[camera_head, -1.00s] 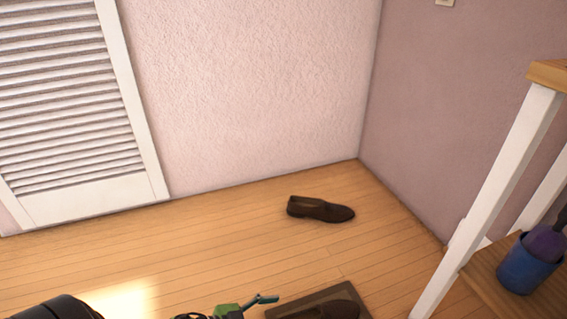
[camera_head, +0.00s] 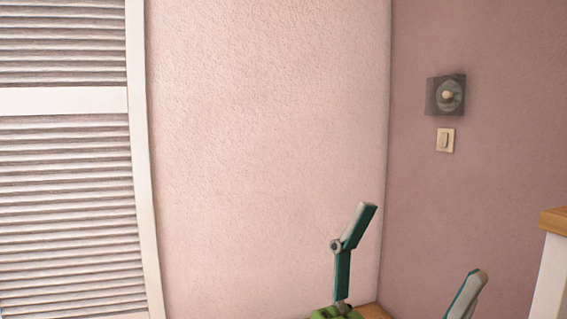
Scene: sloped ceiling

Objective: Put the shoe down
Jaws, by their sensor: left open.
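My left gripper (camera_head: 423,242) rises from the bottom edge, right of the middle. The lower part of the gripper is cut off by the frame's edge. No shoe is in view now. My right gripper is not in view.
A white louvered door (camera_head: 65,200) stands at the left. Pink walls meet in a corner behind the gripper. A wall lamp (camera_head: 446,95) and a light switch (camera_head: 445,140) are on the right wall. A white stand with a wooden top (camera_head: 553,220) is at the right edge.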

